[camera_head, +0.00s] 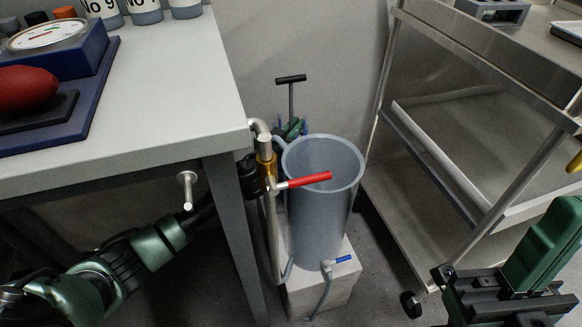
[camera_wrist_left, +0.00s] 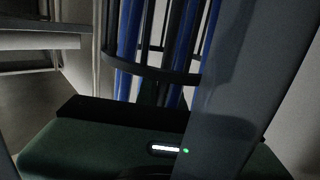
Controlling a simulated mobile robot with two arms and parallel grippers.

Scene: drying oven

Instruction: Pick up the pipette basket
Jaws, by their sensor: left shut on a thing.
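The pipette basket shows in the head view by its black T-shaped handle (camera_head: 291,95), upright behind the grey cylinder, with bits of blue beside its stem. In the left wrist view its dark ring (camera_wrist_left: 150,75) surrounds several blue pipettes (camera_wrist_left: 128,45). My left gripper (camera_head: 293,128) is at the basket behind the cylinder, shut on it; its fingertips are mostly hidden. My right gripper (camera_head: 505,300) is at the lower right of the head view, away from the basket; its jaw opening is not clear.
The grey cylinder (camera_head: 322,220) stands on a pale block (camera_head: 322,293), beside a pipe with a red-handled valve (camera_head: 305,181). A white table (camera_head: 180,110) is on the left, above my left arm. A metal cart (camera_head: 420,200) is on the right.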

